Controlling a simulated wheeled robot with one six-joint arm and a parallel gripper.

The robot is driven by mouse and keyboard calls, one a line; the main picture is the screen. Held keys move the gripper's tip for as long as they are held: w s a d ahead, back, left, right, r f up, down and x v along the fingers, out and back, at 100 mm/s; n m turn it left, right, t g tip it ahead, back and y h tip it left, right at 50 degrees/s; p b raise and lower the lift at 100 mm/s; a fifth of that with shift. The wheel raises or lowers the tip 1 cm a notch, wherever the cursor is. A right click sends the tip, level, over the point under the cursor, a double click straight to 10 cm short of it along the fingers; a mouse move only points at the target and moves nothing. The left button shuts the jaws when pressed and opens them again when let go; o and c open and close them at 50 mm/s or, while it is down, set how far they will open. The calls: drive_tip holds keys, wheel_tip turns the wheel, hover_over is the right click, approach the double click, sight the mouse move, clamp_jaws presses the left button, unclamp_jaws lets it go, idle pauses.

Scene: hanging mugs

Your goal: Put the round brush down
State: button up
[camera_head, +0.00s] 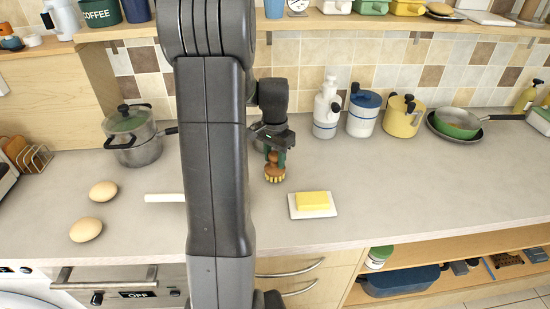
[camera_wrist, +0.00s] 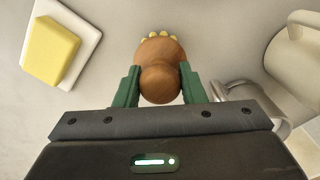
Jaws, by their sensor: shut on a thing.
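The round brush (camera_head: 274,170) has a brown wooden knob and body with yellow bristles below. My gripper (camera_head: 275,150) is shut on its knob and holds it upright, bristles down, over the grey counter. In the wrist view the brush (camera_wrist: 159,68) sits between the green fingers of my gripper (camera_wrist: 160,88), with a few yellow bristle tips showing past its far edge. I cannot tell whether the bristles touch the counter.
A yellow block on a white dish (camera_head: 293,213) lies just right of the brush. Canisters (camera_head: 363,114) and a green pan (camera_head: 457,122) stand at the back right. Two egg-like things (camera_head: 86,229) and a pot (camera_head: 133,137) are at left. The right front counter (camera_head: 430,190) is clear.

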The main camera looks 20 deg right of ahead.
drive_tip(key=shift+f, duration=0.35)
drive_tip(key=shift+f, duration=0.2)
drive_tip(key=o, duration=1)
drive_tip(key=shift+c, duration=0.2)
drive_tip(key=shift+r, duration=0.1)
wheel_tip(320, 180, up, 12)
drive_tip(key=shift+r+b, duration=0.15)
drive_tip(key=shift+b, duration=0.25)
